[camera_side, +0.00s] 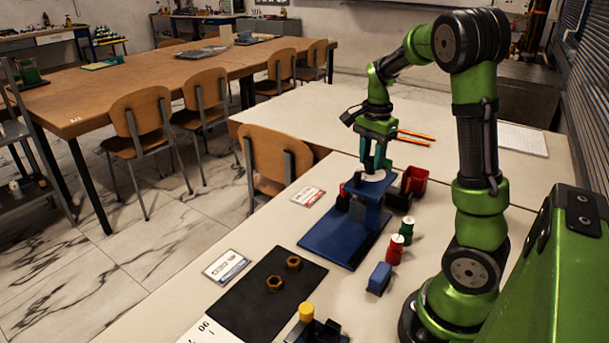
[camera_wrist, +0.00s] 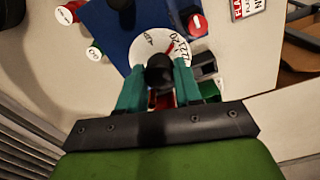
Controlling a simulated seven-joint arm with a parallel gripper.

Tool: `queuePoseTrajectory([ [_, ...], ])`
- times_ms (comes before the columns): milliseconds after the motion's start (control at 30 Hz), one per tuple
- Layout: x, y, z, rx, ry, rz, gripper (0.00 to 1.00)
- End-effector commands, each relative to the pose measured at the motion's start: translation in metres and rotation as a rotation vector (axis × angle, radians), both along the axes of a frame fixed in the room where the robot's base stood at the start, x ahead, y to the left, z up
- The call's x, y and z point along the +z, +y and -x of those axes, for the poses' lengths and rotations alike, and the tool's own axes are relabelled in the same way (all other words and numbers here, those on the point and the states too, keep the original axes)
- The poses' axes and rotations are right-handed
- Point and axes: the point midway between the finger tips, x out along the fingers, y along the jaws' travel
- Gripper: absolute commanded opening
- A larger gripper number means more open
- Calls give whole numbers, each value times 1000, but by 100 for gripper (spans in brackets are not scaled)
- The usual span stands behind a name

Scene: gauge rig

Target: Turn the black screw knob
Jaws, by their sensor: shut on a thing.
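The black screw knob (camera_wrist: 159,72) shows in the wrist view, in front of a white dial (camera_wrist: 160,41) with printed numbers and a red pointer. My gripper (camera_wrist: 158,78) has its two teal fingers on either side of the knob, shut on it. In the side view, my gripper (camera_side: 373,168) points down at the top of the blue gauge stand (camera_side: 335,237), and the white dial (camera_side: 378,176) shows partly there. The knob is hidden by the fingers in the side view.
A red bin (camera_side: 416,180) and a dark bin stand behind the stand. A black mat (camera_side: 262,306) with two brass nuts (camera_side: 275,283) is in front. Table around the cards is clear.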

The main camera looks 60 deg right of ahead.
Motion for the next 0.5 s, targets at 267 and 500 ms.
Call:
queuePoseTrajectory([
  [267, 1, -1, 0, -262, -2, 1, 4],
  [500, 1, -1, 0, -490, -2, 2, 4],
])
